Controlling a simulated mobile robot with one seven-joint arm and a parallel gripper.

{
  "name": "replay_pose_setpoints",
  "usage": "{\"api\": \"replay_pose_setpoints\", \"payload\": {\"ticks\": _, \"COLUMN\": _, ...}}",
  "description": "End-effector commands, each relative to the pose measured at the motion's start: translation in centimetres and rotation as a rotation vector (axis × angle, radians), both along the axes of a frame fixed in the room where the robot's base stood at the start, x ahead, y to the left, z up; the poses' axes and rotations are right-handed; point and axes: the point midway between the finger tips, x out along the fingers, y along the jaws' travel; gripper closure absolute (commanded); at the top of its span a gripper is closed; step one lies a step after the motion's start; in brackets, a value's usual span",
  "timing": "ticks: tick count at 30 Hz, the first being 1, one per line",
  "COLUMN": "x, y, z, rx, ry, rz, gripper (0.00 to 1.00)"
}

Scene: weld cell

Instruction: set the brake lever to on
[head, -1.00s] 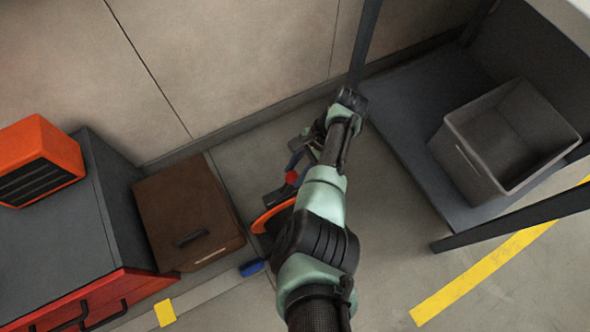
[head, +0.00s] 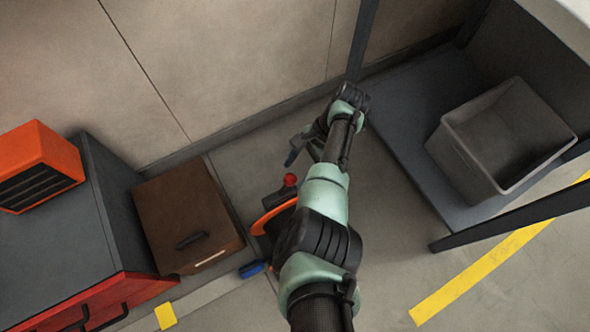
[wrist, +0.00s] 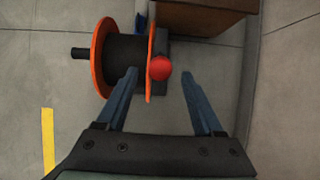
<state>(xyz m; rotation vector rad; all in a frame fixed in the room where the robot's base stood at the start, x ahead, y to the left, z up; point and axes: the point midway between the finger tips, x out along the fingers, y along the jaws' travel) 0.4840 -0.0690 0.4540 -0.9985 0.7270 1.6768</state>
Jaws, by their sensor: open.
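The brake lever shows as a red ball knob (head: 290,180) beside the orange-flanged cable reel (head: 272,215). In the wrist view the knob (wrist: 161,68) sits just right of the reel's right orange flange, in line with the gap between my fingertips. My gripper (wrist: 160,78) is open, with nothing between its blue fingers. In the head view my gripper (head: 300,154) is beyond the knob, with a visible gap to it. The lever's shaft is mostly hidden under the knob, and no on or off marking can be read. My arm covers part of the reel.
A brown box (head: 188,215) stands left of the reel, with a blue object (head: 252,268) near its front corner. A red and grey cabinet (head: 75,225) is further left. At right, a grey bin (head: 480,165) stands on a low shelf. Floor beyond the reel is clear.

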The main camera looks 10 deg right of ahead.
Motion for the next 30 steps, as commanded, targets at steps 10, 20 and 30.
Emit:
{"api": "replay_pose_setpoints", "payload": {"ticks": 10, "x": 1.2, "y": -3.6, "z": 7.2, "rx": -0.001, "ry": -0.003, "rz": -0.001, "gripper": 0.31}}
{"api": "replay_pose_setpoints", "payload": {"ticks": 20, "x": 1.7, "y": -5.0, "z": 9.9, "rx": -0.001, "ry": -0.002, "rz": 0.0, "gripper": 0.31}}
{"api": "replay_pose_setpoints", "payload": {"ticks": 30, "x": 1.7, "y": -5.0, "z": 9.9, "rx": 0.0, "ry": -0.001, "rz": 0.0, "gripper": 0.31}}
